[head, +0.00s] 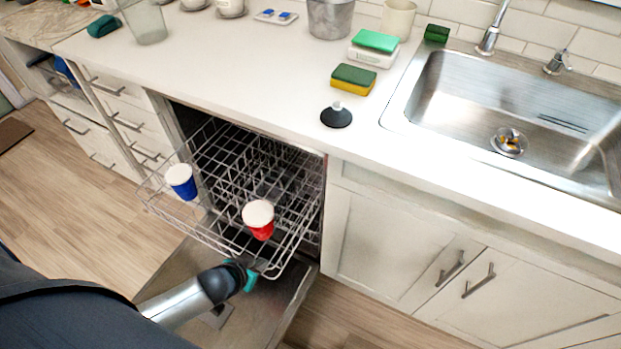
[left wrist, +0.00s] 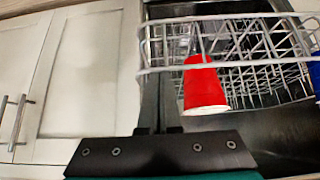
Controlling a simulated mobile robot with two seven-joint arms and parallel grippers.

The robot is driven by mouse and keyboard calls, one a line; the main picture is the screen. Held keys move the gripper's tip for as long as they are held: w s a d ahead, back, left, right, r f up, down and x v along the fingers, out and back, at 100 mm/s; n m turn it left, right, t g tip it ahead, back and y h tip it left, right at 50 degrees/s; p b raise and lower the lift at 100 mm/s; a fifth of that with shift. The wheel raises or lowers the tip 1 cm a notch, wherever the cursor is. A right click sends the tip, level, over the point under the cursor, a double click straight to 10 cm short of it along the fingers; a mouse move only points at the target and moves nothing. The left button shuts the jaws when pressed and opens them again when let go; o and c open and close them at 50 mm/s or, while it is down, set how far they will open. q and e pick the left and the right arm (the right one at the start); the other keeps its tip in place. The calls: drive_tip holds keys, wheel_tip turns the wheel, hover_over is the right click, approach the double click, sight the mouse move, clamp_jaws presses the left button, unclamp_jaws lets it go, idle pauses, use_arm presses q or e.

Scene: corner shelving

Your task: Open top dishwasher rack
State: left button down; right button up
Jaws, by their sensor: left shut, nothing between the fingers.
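The top dishwasher rack (head: 228,163) is a grey wire basket that sticks out of the dishwasher beneath the counter. A red cup (head: 262,231) and a blue cup (head: 184,187) are in its front part. The open dishwasher door (head: 180,272) lies below it. My left gripper (head: 252,268) is at the rack's front right corner. In the left wrist view, its dark fingers (left wrist: 158,85) are shut with nothing between them and reach up to the rack's front rail (left wrist: 235,65). I cannot tell whether they touch it. My right gripper is out of view.
White cabinets (head: 395,250) with bar handles stand right of the dishwasher, and drawers (head: 128,120) stand left of it. The counter above holds a sponge (head: 353,80), a black stopper (head: 336,117) and a sink (head: 460,90). Wooden floor (head: 70,200) is clear at left.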

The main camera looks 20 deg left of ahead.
use_arm(q)
drive_tip(key=shift+s+a+p, duration=0.2)
drive_tip(key=shift+s+p, duration=0.4)
drive_tip(key=shift+s, duration=1.8)
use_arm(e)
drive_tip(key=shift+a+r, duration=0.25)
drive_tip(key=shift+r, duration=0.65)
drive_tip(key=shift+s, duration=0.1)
